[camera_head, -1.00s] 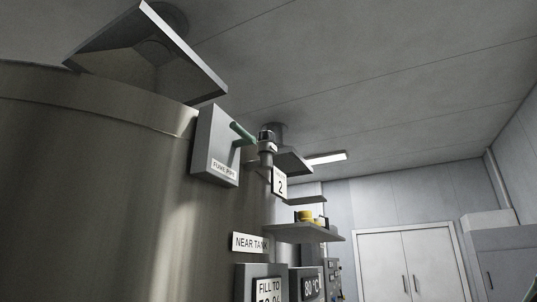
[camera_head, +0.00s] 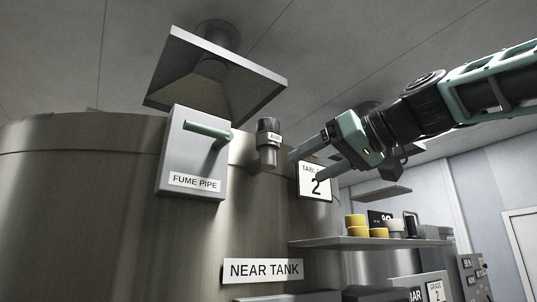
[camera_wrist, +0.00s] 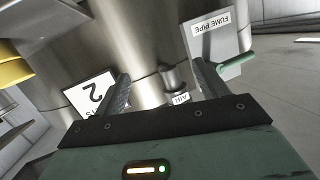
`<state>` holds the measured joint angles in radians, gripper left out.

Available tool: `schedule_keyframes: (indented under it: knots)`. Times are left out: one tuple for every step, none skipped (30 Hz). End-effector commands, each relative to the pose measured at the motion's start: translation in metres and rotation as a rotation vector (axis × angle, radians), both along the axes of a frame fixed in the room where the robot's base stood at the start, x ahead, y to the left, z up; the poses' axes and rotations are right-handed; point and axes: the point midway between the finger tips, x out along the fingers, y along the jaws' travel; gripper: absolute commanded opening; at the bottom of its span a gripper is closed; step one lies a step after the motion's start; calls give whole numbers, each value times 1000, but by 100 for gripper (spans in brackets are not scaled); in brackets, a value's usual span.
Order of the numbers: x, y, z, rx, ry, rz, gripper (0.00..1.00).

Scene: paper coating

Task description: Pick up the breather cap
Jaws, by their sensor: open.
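The likely breather cap (camera_head: 268,127) is a dark grey cylinder on a short grey pipe with an "AIR" label, at the side of the large steel tank (camera_head: 90,215). My gripper (camera_head: 305,167) reaches in from the right, open and empty. Its fingertips are just right of the cap and apart from it in the head view. In the wrist view the cap (camera_wrist: 173,78) appears upside down, between the two fingers (camera_wrist: 160,75) and beyond them. I cannot tell the exact distance.
A grey "FUME PIPE" box (camera_head: 193,165) with a green handle sticks out left of the cap. A shelf (camera_head: 340,243) with yellow cylinders (camera_head: 356,226) is at lower right. A hood (camera_head: 215,78) hangs above.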

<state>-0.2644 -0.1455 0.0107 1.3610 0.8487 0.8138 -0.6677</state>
Motion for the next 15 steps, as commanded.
schedule_keyframes:
  knots:
    - [-6,-10,40,27,-73,-1,73]
    - [-9,-15,57,37,-108,0,73]
    - [-14,-21,75,50,-148,0,73]
    - [-17,-24,86,57,-173,1,73]
    - [-20,-27,95,62,-193,1,73]
    - [-23,-29,104,68,-216,3,73]
    - [-24,-30,109,71,-226,3,73]
    - [-24,-30,113,73,-234,4,73]
    - [-23,-28,116,75,-240,5,73]
    - [-21,-25,117,75,-242,5,73]
    - [-17,-22,118,76,-243,5,73]
    - [-12,-16,118,75,-241,6,73]
    - [-8,-11,118,74,-240,6,73]
    - [-4,-6,119,75,-239,7,73]
    - [1,1,119,76,-238,7,73]
